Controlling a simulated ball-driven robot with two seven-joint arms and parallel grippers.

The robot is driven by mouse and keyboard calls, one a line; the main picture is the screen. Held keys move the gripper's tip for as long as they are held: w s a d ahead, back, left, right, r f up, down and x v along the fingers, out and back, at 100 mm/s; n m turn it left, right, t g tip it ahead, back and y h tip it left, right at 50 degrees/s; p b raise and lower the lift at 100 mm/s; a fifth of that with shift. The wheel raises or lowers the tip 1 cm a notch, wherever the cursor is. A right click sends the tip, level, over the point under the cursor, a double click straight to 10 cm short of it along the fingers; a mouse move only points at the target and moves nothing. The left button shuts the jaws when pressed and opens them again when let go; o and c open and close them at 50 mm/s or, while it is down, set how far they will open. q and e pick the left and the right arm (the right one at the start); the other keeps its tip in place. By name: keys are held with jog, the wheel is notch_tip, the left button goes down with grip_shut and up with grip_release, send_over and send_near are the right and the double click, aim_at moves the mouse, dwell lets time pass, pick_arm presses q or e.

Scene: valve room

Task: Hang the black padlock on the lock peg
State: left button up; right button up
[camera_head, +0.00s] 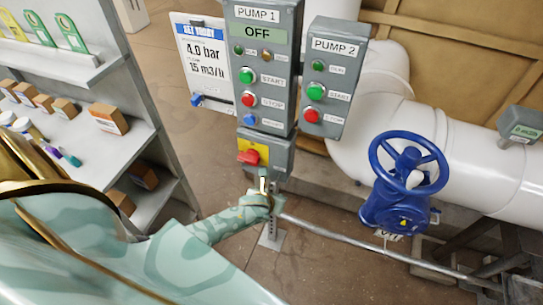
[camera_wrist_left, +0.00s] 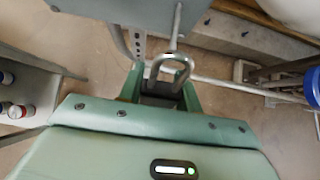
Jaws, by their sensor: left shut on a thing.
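My left gripper (camera_wrist_left: 162,100) is shut on the black padlock (camera_wrist_left: 160,88). The padlock's dark body sits between the green fingers, and its silver shackle (camera_wrist_left: 186,66) stands up past the fingertips. A thin grey rod (camera_wrist_left: 177,25), which looks like the lock peg, comes down from the top of the left wrist view to the shackle. I cannot tell whether the shackle is around the rod or only in front of it. In the head view my left gripper (camera_head: 262,187) is just below the red switch (camera_head: 249,157) on its yellow plate; the padlock is hard to make out there. My right gripper is not in view.
The pump panel (camera_head: 262,75) rises above my left gripper, with a second panel (camera_head: 333,75) beside it. A blue valve wheel (camera_head: 408,160) on a white pipe (camera_head: 480,150) stands at the right. A grey shelf (camera_head: 120,140) is at the left. A thin pipe (camera_head: 370,250) runs low.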

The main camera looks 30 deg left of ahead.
pick_arm(q)
jog(key=shift+w, duration=0.25)
jog(key=shift+w+a, duration=0.1)
jog(key=shift+w, duration=0.1)
dwell(0.3)
jog(key=shift+w+a, duration=0.1)
jog(key=shift+w, duration=0.4)
jog(key=shift+w+f, duration=0.15)
jog(key=shift+f, duration=0.05)
jog(key=shift+w+a+f+b, duration=0.1)
jog(key=shift+w+f+b, duration=0.1)
jog(key=shift+f+b, duration=0.1)
jog(key=shift+w+f, duration=0.15)
jog(key=shift+f, duration=0.05)
dwell(0.7)
jog(key=o, duration=1)
